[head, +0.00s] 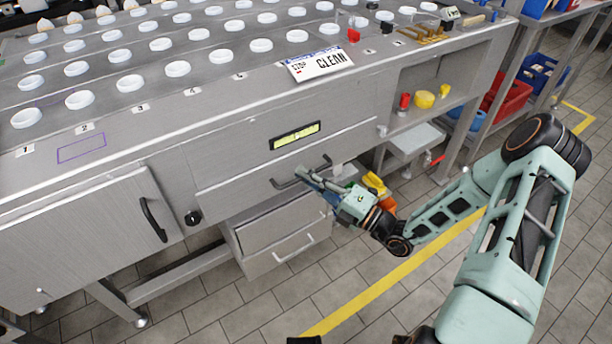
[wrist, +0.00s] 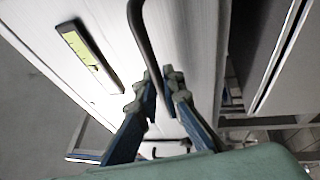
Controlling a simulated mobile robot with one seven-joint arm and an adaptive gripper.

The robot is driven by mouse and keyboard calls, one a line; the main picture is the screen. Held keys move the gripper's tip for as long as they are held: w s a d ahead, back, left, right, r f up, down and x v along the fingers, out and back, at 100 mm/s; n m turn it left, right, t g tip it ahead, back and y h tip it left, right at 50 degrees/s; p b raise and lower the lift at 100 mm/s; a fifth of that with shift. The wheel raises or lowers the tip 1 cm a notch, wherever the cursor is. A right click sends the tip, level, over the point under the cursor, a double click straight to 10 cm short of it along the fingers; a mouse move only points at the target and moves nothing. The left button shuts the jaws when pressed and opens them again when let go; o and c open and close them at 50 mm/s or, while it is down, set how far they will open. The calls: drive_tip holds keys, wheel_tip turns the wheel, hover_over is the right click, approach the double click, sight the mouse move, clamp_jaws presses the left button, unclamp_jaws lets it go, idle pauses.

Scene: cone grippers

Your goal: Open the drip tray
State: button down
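The drip tray appears as a wide grey drawer front (head: 240,172) under the steel counter, and it looks flush with the counter's face. It carries a yellow-green label (head: 296,135) in a black frame, which also shows in the wrist view (wrist: 85,53). Its dark bar handle (head: 284,184) shows large in the wrist view (wrist: 143,35). My gripper (head: 307,175) is at the middle of this handle. In the wrist view its fingers (wrist: 162,92) come together around the bar, one on each side, and look closed on it. The finger contact is partly hidden.
A hinged door (head: 90,225) with a black handle is at the left. Yellow and orange items (head: 377,188) are on the floor behind my gripper. Tiled floor (head: 300,295) in front is clear.

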idle(0.4)
drive_tip(key=s+d+p, duration=0.2)
drive_tip(key=s+d, duration=0.4)
drive_tip(key=s, duration=0.4)
drive_tip(key=s+d+p, duration=0.2)
drive_tip(key=s+d, duration=0.5)
drive_tip(key=s, duration=0.3)
drive_tip(key=shift+d+p, duration=0.25)
drive_tip(key=shift+p, duration=0.05)
drive_tip(key=c, duration=2.3)
unclamp_jaws()
drive_tip(key=shift+w, duration=0.1)
drive_tip(key=shift+d, duration=0.1)
drive_tip(key=v, duration=1.2)
